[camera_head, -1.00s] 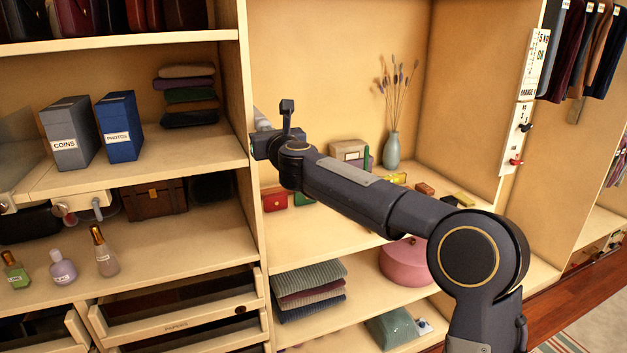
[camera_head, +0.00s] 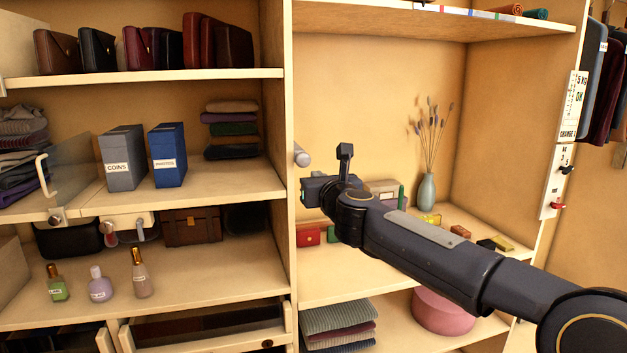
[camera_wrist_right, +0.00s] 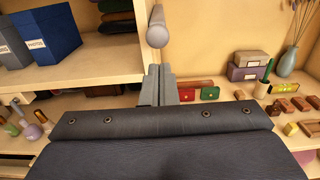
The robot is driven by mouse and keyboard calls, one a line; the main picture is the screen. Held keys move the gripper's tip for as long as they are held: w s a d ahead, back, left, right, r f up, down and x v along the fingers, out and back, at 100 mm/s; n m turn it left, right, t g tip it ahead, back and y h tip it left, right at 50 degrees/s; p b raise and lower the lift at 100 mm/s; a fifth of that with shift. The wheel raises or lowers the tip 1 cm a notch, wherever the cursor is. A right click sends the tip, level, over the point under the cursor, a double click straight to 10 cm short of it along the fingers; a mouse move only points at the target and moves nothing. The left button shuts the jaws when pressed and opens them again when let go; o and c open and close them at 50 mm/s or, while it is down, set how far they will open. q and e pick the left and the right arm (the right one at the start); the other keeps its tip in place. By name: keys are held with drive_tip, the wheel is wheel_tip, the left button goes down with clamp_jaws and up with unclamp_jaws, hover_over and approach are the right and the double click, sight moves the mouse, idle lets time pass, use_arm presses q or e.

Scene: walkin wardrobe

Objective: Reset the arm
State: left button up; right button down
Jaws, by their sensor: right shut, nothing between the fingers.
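My right arm (camera_head: 430,245) reaches in from the lower right of the head view. My right gripper (camera_head: 312,190) points toward the upright divider between the two shelf bays. It also shows in the right wrist view (camera_wrist_right: 159,86), where its fingers are together with nothing between them. A pale round rod end (camera_head: 301,156) sticks out just above the gripper; in the wrist view it is ahead of the fingers (camera_wrist_right: 158,30) and looks apart from them. My left gripper is in neither view.
Left of the gripper, a shelf holds a grey COINS box (camera_head: 122,160) and a blue PHOTOS box (camera_head: 167,157). Glass bottles (camera_head: 140,275) stand below. Right of it are a red purse (camera_head: 308,236), a vase (camera_head: 427,192) and small boxes. A glass flap (camera_head: 75,165) stands at left.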

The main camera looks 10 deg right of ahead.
drive_tip(key=s+f+n+g+y, duration=0.15)
drive_tip(key=s+n+y, duration=0.25)
drive_tip(key=s+n, duration=0.85)
drive_tip(key=s+d+f+n+g, duration=0.2)
drive_tip(key=s+f+n+g, duration=0.9)
drive_tip(key=s+f+n, duration=1)
drive_tip(key=s+f, duration=0.8)
drive_tip(key=s, duration=0.2)
drive_tip(key=shift+s+d+h+b, duration=0.25)
drive_tip(key=shift+d+h+b, duration=0.1)
drive_tip(key=shift+h+b, duration=0.05)
